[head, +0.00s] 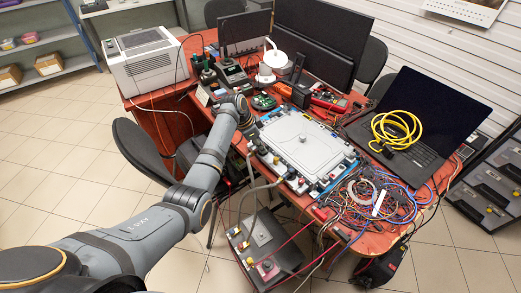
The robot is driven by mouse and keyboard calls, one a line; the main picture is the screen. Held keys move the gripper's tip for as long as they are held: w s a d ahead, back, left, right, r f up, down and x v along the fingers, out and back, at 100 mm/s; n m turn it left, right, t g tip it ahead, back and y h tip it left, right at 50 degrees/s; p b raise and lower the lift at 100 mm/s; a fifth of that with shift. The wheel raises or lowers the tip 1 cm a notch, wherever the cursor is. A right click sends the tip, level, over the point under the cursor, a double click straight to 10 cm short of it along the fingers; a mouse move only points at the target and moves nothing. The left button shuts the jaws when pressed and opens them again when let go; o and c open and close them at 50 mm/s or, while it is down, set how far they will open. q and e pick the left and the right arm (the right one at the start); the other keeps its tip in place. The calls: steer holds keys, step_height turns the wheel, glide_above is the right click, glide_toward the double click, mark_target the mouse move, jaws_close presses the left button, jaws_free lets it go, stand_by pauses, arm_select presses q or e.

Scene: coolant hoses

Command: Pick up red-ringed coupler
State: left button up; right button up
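A light grey unit (304,138) with couplers and caps along its edges lies on the red table. Small couplers (290,173) sit along its near left edge, and some show red or yellow. They are too small to tell which has a red ring. Grey hoses (251,168) run from this edge down to a dark box (266,246) below the table, which has coloured fittings on top. My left gripper (250,127) is at the unit's left corner. Its fingers are small and dark, so whether it is open or touching anything is unclear. My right gripper is not in view.
Tangled coloured wires (372,203) cover the table's near right part. A laptop (428,121) with a yellow cable coil (396,129) stands behind them. A printer (148,62), monitors (319,38) and a soldering station (232,74) crowd the back. A chair (143,149) stands left of the table.

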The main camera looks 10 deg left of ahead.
arm_select(q)
jaws_close()
steer(key=shift+r, duration=0.2)
step_height(320, 180, up, 2)
steer(key=shift+r+b, duration=0.2)
steer(key=shift+b, duration=0.15)
steer(key=s+d+r+p, duration=0.3)
steer(key=s+r+p, duration=0.2)
steer(key=s+r, duration=0.5)
steer(key=s, duration=0.3)
steer(key=shift+s+d, duration=0.15)
steer(key=shift+s, duration=0.2)
steer(key=shift+r, duration=0.1)
